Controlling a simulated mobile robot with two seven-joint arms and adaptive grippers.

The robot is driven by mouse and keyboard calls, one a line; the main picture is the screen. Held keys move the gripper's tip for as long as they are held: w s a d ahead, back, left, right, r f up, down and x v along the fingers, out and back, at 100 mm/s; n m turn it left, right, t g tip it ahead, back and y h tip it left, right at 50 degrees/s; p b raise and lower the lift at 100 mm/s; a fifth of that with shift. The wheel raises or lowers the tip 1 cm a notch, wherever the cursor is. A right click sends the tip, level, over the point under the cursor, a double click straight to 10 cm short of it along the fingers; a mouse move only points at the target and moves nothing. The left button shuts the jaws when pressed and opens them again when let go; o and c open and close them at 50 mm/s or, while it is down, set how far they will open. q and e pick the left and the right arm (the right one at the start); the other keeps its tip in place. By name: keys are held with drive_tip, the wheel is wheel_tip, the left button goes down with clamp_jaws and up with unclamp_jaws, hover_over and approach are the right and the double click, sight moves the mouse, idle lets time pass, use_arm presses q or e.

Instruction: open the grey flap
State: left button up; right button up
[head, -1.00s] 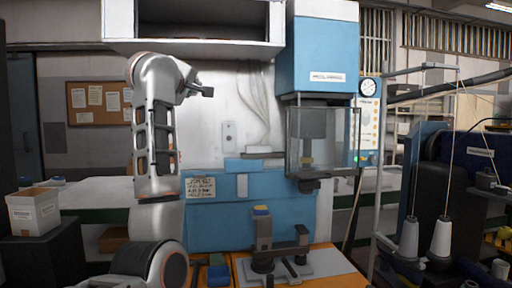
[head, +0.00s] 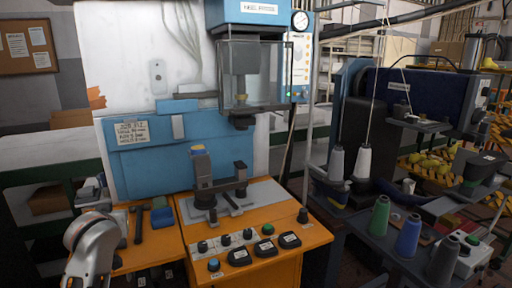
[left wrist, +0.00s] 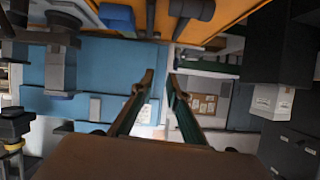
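The only flap-like grey thing I make out is the smoky see-through guard (head: 266,76) at the front of the blue press (head: 262,12), in the head view. It hangs down around the press ram and looks closed. I cannot tell for sure that it is the flap. My left gripper (left wrist: 161,77) shows in the left wrist view with its two fingers apart and nothing between them. It is away from the guard, facing the blue panel and the wall. In the head view only part of my left arm shows, at the lower left. My right gripper is not in view.
Below the guard, an orange bench (head: 250,254) carries a dark clamp stand (head: 204,182), buttons and a hammer (head: 138,226). A blue panel (head: 160,160) with a paper sign stands behind. Thread cones (head: 409,236) and a dark machine (head: 420,95) crowd the right.

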use_arm(q)
drive_tip(key=s+d+f+m+g, duration=0.15)
drive_tip(key=s+f+m, duration=0.35)
drive_tip(key=s+f, duration=0.9)
drive_tip(key=s+d+f+m+g, duration=0.1)
drive_tip(key=s+f+m+g, duration=0.2)
drive_tip(key=s, duration=0.7)
drive_tip(key=s+d+f+m, duration=0.1)
drive_tip(key=s+f+m, duration=0.3)
drive_tip(key=s, duration=0.6)
drive_tip(key=w+d+f+n+t+h, duration=0.2)
drive_tip(key=d+f+h, duration=0.5)
drive_tip(key=d+f, duration=0.8)
drive_tip(key=shift+d+n+t+h, duration=0.4)
drive_tip(key=shift+d+n+t, duration=0.1)
drive_tip(key=shift+n+t, duration=0.25)
drive_tip(key=shift+d+f, duration=0.15)
drive_tip(key=shift+d, duration=0.05)
clamp_jaws()
